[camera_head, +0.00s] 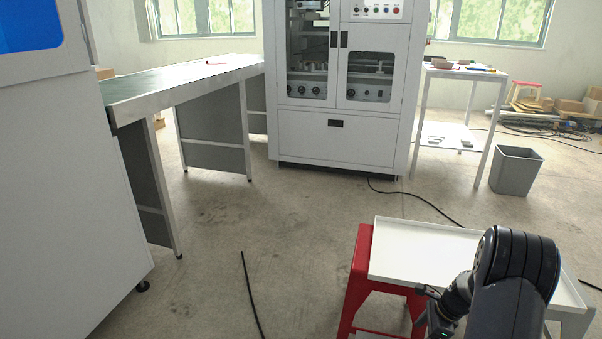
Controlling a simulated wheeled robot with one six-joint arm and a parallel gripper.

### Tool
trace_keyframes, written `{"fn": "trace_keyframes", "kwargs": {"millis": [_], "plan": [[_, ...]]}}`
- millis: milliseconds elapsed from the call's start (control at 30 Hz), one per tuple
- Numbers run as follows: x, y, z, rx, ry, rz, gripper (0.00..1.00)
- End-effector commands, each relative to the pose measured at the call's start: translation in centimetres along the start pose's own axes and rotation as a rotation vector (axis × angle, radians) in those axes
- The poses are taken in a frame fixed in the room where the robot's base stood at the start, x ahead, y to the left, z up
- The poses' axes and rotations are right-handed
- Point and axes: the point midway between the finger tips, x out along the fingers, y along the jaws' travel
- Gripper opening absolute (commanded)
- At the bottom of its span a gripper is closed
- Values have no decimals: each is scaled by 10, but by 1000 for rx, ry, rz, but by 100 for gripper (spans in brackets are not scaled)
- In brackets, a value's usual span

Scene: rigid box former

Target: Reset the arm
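My arm (512,275) shows at the lower right of the head view, dark grey and folded, in front of a white tray-topped stand. Its wrist part (440,312) reaches down to the left, near the front edge of the white tray (425,245). My gripper's fingertips are not visible; they are hidden or below the frame's bottom edge. I see nothing held.
A red stool (360,275) stands under the tray's left side. A white cabinet machine (335,135) stands at the back, with a long table (185,80) to its left. A grey bin (516,170) and white side table (470,75) stand right. Black cables (250,290) cross the open floor.

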Motion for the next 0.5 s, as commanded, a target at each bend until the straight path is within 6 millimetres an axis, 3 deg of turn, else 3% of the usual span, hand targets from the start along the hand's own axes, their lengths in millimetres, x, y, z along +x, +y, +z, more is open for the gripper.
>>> {"fn": "trace_keyframes", "kwargs": {"millis": [33,400,467,500], "plan": [[17,0,-2,0,0,2,66],[92,0,-2,-1,-1,0,66],[104,0,-2,0,0,0,66],[98,-2,0,-1,1,-4,66]]}}
